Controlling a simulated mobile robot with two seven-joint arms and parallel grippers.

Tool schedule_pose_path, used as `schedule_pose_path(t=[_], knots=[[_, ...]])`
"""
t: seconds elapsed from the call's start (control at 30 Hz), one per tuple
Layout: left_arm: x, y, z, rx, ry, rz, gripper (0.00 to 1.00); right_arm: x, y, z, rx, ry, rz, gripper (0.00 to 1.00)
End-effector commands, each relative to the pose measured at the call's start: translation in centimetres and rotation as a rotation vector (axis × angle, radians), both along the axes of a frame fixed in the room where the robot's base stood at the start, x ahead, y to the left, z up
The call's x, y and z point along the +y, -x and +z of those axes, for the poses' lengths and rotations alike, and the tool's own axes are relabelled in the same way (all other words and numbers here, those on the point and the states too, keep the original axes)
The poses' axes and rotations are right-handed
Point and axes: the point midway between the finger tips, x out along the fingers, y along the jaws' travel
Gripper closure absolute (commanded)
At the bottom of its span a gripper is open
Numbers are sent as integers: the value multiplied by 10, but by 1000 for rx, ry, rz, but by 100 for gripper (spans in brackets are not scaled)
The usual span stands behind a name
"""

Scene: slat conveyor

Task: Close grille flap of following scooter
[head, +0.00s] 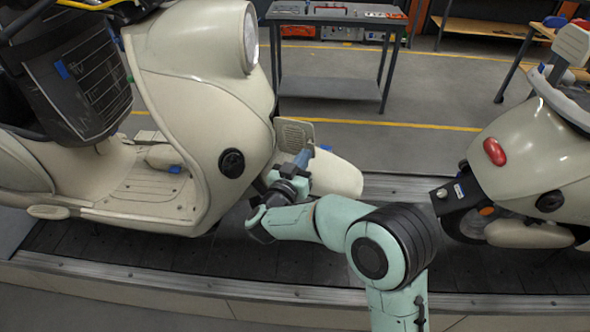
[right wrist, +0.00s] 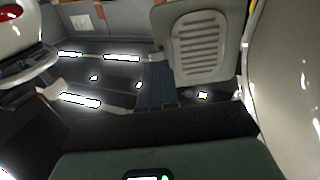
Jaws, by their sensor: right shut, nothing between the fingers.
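The following scooter is the cream one (head: 185,95) at the left of the head view, its front pointing right. Its grille flap (head: 294,134), a small panel with slats, stands out from the front shield above the front fender, swung open. In the right wrist view the flap (right wrist: 201,48) is upper centre, slats facing the camera. My right gripper (head: 304,157) is shut and empty, its blue fingers pointing up just beside the flap's lower right edge. In the wrist view the fingers (right wrist: 155,84) are left of the flap's edge; I cannot tell whether they touch.
A second cream scooter (head: 535,150) stands ahead at the right, its rear with a red light facing this one. Both stand on the dark slat conveyor (head: 340,262). The front fender (head: 337,174) lies close to my right gripper. A grey work table (head: 335,88) stands behind.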

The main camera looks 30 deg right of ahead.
Motion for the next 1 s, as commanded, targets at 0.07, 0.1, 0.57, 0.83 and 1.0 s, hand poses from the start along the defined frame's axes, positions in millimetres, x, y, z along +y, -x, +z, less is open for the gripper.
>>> schedule_pose_path(t=[0.07, 0.1, 0.57, 0.83, 1.0], knots=[[0, -1, 2, -1, 0, 0, 57, -6, -5, 1, 1, -1, -1, 100], [0, -1, 3, -1, 0, 0, 57, -8, -7, 1, -1, -1, -1, 100], [0, -1, 3, -1, 0, 0, 57, -11, -9, 0, 1, -1, 2, 100], [0, 1, -2, 1, 0, 0, 57, -20, -10, 0, 5, -4, 58, 100], [0, 4, -10, 5, -1, 0, 57, -33, -13, 0, 13, -10, 156, 100]])
